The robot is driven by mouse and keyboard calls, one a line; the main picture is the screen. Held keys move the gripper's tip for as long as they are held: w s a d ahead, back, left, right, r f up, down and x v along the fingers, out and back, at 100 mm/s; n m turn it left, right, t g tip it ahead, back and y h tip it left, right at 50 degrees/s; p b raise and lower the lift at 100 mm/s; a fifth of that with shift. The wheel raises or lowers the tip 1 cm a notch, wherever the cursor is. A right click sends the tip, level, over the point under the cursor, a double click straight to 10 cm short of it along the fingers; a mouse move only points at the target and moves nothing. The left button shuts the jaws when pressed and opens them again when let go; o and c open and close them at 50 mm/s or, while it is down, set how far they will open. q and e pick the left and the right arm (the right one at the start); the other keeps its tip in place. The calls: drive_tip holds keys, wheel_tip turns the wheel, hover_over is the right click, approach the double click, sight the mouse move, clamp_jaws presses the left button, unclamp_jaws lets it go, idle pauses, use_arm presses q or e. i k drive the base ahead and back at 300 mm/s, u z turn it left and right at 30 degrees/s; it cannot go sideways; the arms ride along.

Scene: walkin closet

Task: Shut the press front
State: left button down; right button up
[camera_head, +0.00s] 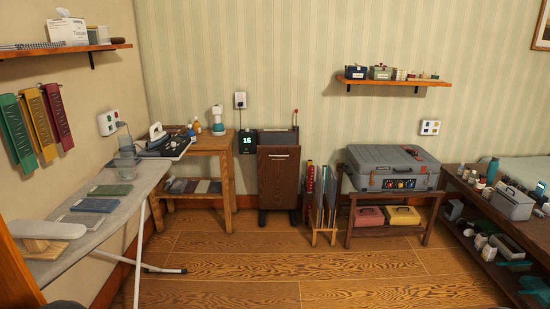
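The press (278,182) stands upright against the back wall, near the middle of the view. Its front is a dark brown wooden panel with a pale handle (279,156) near the top edge. A dark space shows between the panel's top edge and the back part, so the front seems to lean out from it; the exact angle is hard to tell. A thin lever with a red tip rises at its right. Neither gripper shows in this view.
A wooden side table (226,150) stands left of the press. Upright racks (326,205) and a low bench (377,233) with a grey case (392,168) stand right. An ironing board (92,225) lines the left, a loaded dark shelf the right. The wooden floor (240,270) in front is clear.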

sight(278, 166)
drive_tip(key=z, duration=0.05)
drive_tip(key=i, duration=3.95)
drive_tip(key=u, duration=0.1)
